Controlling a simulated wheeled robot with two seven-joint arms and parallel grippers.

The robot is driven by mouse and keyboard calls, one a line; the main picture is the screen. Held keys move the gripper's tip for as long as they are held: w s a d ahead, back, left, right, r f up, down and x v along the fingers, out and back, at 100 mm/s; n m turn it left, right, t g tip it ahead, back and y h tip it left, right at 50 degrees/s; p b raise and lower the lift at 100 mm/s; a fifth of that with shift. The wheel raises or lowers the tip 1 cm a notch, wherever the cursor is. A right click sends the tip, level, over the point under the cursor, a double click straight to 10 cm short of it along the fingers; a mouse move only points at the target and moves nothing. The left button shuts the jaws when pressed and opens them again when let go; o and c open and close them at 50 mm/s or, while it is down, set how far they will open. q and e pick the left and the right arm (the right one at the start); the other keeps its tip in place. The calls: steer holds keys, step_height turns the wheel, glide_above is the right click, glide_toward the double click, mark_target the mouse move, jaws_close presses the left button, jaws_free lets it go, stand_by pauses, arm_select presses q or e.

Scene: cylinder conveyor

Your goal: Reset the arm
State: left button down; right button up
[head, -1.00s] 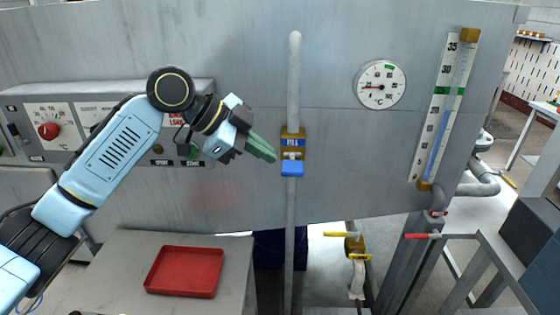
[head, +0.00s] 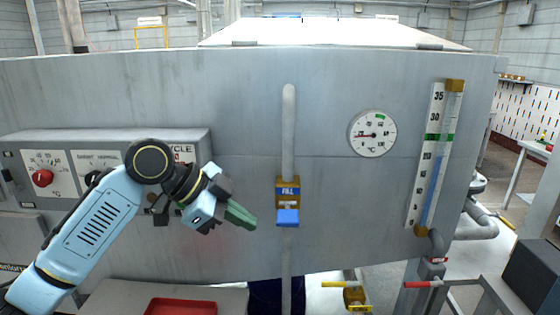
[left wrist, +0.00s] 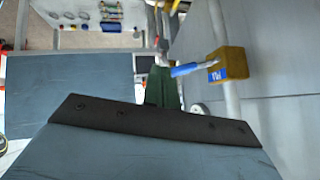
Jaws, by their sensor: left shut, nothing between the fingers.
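My left arm comes in from the left in the head view. Its left gripper (head: 243,217) has green fingers, shut together and empty. They end a little left of the brass fill valve (head: 289,183) with its blue handle (head: 288,218), apart from it. In the left wrist view the green fingers of the left gripper (left wrist: 163,88) show at the centre. The brass valve block (left wrist: 232,62) and its blue handle (left wrist: 186,69) lie to their right there. My right gripper is not in view.
A control panel with a red knob (head: 42,178) lies behind the arm. A red tray (head: 180,307) sits below, and a yellow-handled valve (head: 354,296) stands lower right.

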arm_select(q)
steer(key=s+f+n+t+y, duration=0.1)
steer(key=s+f+n, duration=0.35)
steer(key=f, duration=0.55)
steer(key=s+f+n+y, duration=0.1)
steer(key=s+f+n, duration=0.2)
steer(key=s+f, duration=0.5)
steer(key=s+a+f+n+y, duration=0.35)
steer(key=s+a+f, duration=0.2)
steer(key=s, duration=0.35)
steer(key=s+a+f+n+y, duration=0.3)
steer(key=s+a+f+n, duration=0.25)
steer(key=s, duration=0.25)
step_height(320, 180, down, 26)
steer(key=s+g, duration=0.2)
steer(key=s+a+f+b, duration=0.1)
steer(key=s+a+f, duration=0.1)
steer(key=s+f, duration=0.5)
steer(key=s+a+f+g, duration=0.1)
steer(key=s+f, duration=0.7)
steer(key=s, duration=0.1)
steer(key=shift+s+a+f+m+b, duration=0.15)
steer(key=shift+a+f+m+b, duration=0.1)
steer(key=shift+a+m+b, duration=0.2)
